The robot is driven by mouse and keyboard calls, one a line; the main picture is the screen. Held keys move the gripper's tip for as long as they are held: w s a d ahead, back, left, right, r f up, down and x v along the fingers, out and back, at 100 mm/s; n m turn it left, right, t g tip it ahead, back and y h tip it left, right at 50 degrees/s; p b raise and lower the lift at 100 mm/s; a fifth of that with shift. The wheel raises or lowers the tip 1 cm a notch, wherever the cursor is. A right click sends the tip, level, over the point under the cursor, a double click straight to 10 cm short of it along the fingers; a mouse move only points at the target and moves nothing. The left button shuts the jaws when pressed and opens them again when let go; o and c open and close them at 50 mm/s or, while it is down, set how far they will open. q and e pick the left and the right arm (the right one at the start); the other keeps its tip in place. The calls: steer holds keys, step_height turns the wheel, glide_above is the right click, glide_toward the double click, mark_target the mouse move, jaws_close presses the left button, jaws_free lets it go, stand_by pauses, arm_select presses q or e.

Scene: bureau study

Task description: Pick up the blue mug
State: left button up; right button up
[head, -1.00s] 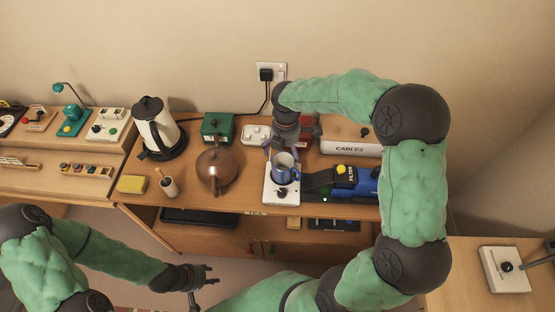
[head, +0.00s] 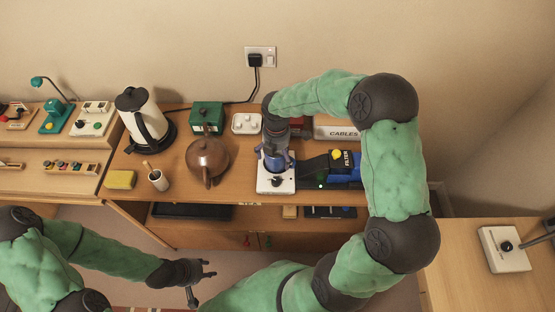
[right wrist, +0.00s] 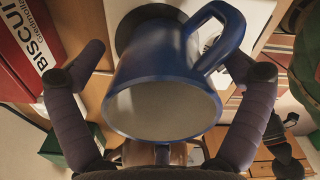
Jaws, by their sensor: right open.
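The blue mug (head: 275,163) stands on a white device (head: 268,187) with a dark round plate, on the wooden cabinet. My right gripper (head: 277,148) is over the mug from above and hides part of it. In the right wrist view, the mug (right wrist: 160,85) fills the middle, its open mouth facing the camera and its handle to the upper right. The fingers of my right gripper (right wrist: 178,62) are open, one on each side of the mug, with no clear grip on it. My left gripper (head: 203,283) is open and empty, low in front of the cabinet.
A black and blue filter device (head: 340,165) stands close right of the mug. A brown teapot (head: 207,160) is to its left, with a kettle (head: 143,118) beyond. A white switch box (head: 246,123) and a cables box (head: 337,128) stand behind. A red box (right wrist: 28,45) shows at upper left.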

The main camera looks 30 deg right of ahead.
steer(key=shift+f, duration=0.7)
steer(key=shift+r, duration=0.1)
steer(key=shift+c, duration=0.3)
steer(key=c, duration=1.3)
